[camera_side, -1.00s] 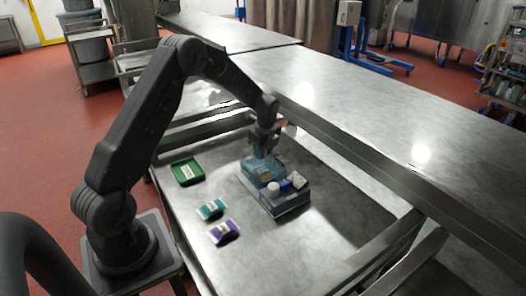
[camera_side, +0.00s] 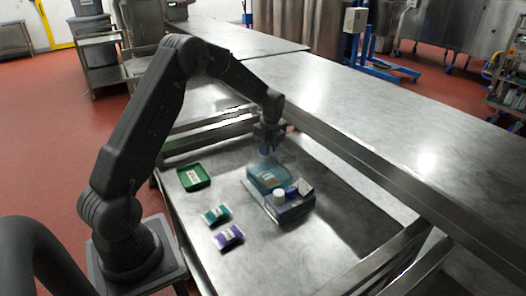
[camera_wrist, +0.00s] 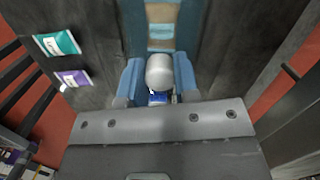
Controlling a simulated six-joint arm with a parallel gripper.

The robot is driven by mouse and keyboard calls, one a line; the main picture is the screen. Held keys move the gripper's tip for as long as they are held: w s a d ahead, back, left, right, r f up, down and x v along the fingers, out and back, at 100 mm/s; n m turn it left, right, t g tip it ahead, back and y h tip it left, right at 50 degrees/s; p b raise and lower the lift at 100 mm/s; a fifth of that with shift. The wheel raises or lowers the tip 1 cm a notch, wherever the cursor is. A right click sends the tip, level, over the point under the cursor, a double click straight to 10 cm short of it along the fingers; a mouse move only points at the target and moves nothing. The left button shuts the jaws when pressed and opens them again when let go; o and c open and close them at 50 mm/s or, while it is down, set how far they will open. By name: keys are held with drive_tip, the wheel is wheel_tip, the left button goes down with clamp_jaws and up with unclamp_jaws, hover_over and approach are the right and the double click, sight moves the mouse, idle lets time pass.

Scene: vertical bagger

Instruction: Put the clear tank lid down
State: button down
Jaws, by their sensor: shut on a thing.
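My gripper (camera_side: 266,152) is above the back end of the blue see-through tank (camera_side: 268,178) in the side view. In the wrist view its two blue fingers (camera_wrist: 159,80) are shut on the clear tank lid, whose see-through sheet is hard to make out. The lid is held a little above the tank, and its exact edges and tilt cannot be told. The tank is part of a grey-blue unit on the metal table, with tan contents showing through. A white round cap (camera_side: 279,197) stands at the unit's near side.
A green tray (camera_side: 194,178) lies left of the unit. A teal packet (camera_side: 216,214) and a purple packet (camera_side: 228,237) lie in front of it. The table (camera_side: 335,240) is bare to the right. A metal rail (camera_side: 350,160) runs along the back right.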

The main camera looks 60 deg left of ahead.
drive_tip(key=s+a+f, duration=0.1)
drive_tip(key=s+a, duration=0.4)
drive_tip(key=a, duration=0.7)
drive_tip(key=s+a+f, duration=0.1)
drive_tip(key=s+a, duration=0.3)
drive_tip(key=a, duration=0.8)
drive_tip(key=w+d+f, duration=0.1)
drive_tip(key=w+f, duration=0.1)
drive_tip(key=w, duration=0.1)
drive_tip(key=w+d+f, duration=0.1)
drive_tip(key=w+f, duration=0.1)
drive_tip(key=w, duration=0.1)
drive_tip(key=w+d+f, duration=0.1)
drive_tip(key=w+f, duration=0.1)
drive_tip(key=w, duration=0.2)
drive_tip(key=shift+d+f, duration=0.2)
drive_tip(key=shift+d, duration=0.15)
drive_tip(key=shift+f, duration=2)
drive_tip(key=shift+f, duration=0.2)
drive_tip(key=c, duration=0.9)
unclamp_jaws()
drive_tip(key=shift+o, duration=0.2)
